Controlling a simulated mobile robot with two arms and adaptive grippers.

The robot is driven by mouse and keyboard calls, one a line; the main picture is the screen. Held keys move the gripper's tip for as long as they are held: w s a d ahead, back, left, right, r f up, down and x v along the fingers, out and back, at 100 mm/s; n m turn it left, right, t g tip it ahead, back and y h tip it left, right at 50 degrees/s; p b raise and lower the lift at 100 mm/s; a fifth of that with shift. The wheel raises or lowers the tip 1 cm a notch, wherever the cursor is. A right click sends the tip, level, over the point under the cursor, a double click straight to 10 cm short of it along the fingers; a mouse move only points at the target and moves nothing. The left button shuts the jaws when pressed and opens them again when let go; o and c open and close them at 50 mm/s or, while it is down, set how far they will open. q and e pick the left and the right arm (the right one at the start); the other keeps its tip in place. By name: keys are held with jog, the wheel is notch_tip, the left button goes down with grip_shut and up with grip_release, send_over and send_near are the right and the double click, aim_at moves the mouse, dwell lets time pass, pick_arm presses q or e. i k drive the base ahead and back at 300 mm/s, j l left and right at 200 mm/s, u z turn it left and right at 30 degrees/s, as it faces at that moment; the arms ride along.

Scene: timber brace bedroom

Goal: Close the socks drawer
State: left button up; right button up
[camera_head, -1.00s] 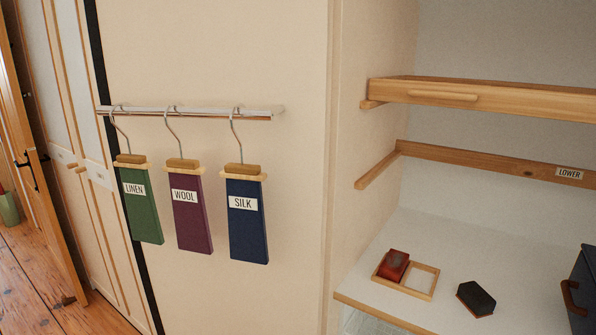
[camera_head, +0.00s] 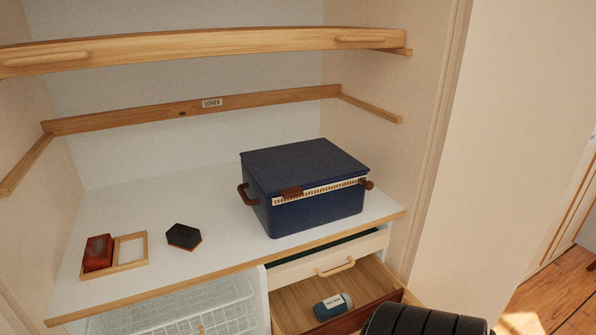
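Below the white counter, a drawer (camera_head: 292,305) with a bare wooden floor stands pulled out. A grey-blue item (camera_head: 331,307) with a pale label and white end lies inside it; its label is too small to read. A reddish-brown edge runs along its near side, and its front is mostly out of view. Above it, a cream drawer front (camera_head: 318,266) with a wooden handle stands slightly out, showing a dark green gap behind it. I cannot read which drawer is marked socks. A black ribbed part of mine covers the lower right; no gripper fingers show.
A navy lidded box (camera_head: 309,187) stands on the counter (camera_head: 180,215). A red block in a wooden frame (camera_head: 130,248) and a dark hexagonal brush-like item (camera_head: 184,236) lie to its left. A white wire basket (camera_head: 180,305) sits below. Open floor (camera_head: 550,300) shows at right.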

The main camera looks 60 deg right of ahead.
aim_at(292, 312)
jog(key=z, duration=1.8)
jog(key=l+z, duration=0.3)
jog(key=l, duration=0.35)
